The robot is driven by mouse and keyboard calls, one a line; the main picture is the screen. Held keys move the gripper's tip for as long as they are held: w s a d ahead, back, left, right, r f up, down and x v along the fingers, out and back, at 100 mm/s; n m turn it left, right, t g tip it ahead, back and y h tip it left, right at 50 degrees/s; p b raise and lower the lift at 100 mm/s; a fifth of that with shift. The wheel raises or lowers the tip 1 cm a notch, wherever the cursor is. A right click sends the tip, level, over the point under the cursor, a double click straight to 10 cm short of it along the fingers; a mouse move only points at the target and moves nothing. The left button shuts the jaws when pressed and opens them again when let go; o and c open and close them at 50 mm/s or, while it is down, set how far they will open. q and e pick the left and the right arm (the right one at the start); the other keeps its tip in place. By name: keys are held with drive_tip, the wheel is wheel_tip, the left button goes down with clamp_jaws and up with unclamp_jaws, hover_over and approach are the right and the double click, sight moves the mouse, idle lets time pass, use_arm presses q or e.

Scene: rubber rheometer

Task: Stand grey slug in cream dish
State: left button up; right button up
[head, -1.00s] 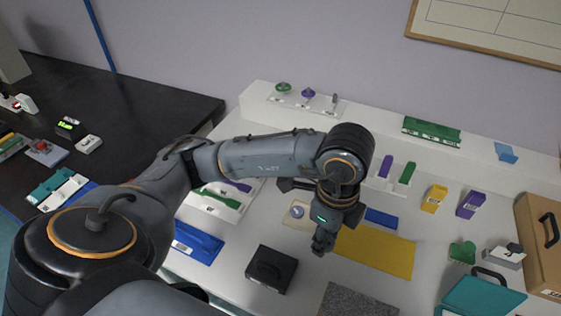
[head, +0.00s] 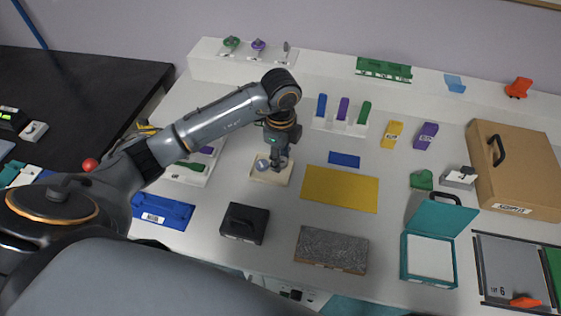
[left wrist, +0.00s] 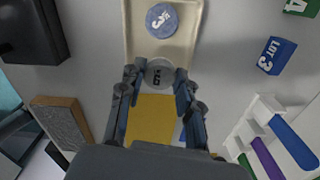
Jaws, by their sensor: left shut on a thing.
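The cream dish (head: 257,177) lies on the light table, under my left gripper (head: 276,163). It also shows in the left wrist view (left wrist: 137,42). A blue-grey slug (left wrist: 162,20) marked 3 sits in its far part; it shows in the head view (head: 262,165) left of the fingers. My left gripper (left wrist: 157,80) is shut on the grey slug (left wrist: 159,72), whose marked round top faces the wrist camera between the fingertips. The grey slug is at the dish's near end; whether it touches the dish floor is hidden. My right gripper is not in view.
A yellow mat (head: 340,188) lies right of the dish, with a blue block (head: 344,160) behind it. A black box (head: 244,223) stands in front. A white rack (head: 340,125) with coloured slabs stands behind. A grey rough block (head: 332,250) lies at front right.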

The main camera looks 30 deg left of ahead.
use_arm(q)
wheel_tip(320, 180, down, 2)
drive_tip(key=shift+s+f+p, duration=0.1)
drive_tip(key=shift+f+p, duration=0.05)
drive_tip(key=shift+p, duration=0.3)
drive_tip(key=shift+f, duration=0.2)
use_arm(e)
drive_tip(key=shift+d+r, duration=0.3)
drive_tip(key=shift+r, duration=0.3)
use_arm(q)
drive_tip(key=shift+f, duration=0.1)
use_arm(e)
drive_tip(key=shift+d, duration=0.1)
use_arm(q)
drive_tip(key=shift+f, duration=0.15)
drive_tip(key=o, duration=0.6)
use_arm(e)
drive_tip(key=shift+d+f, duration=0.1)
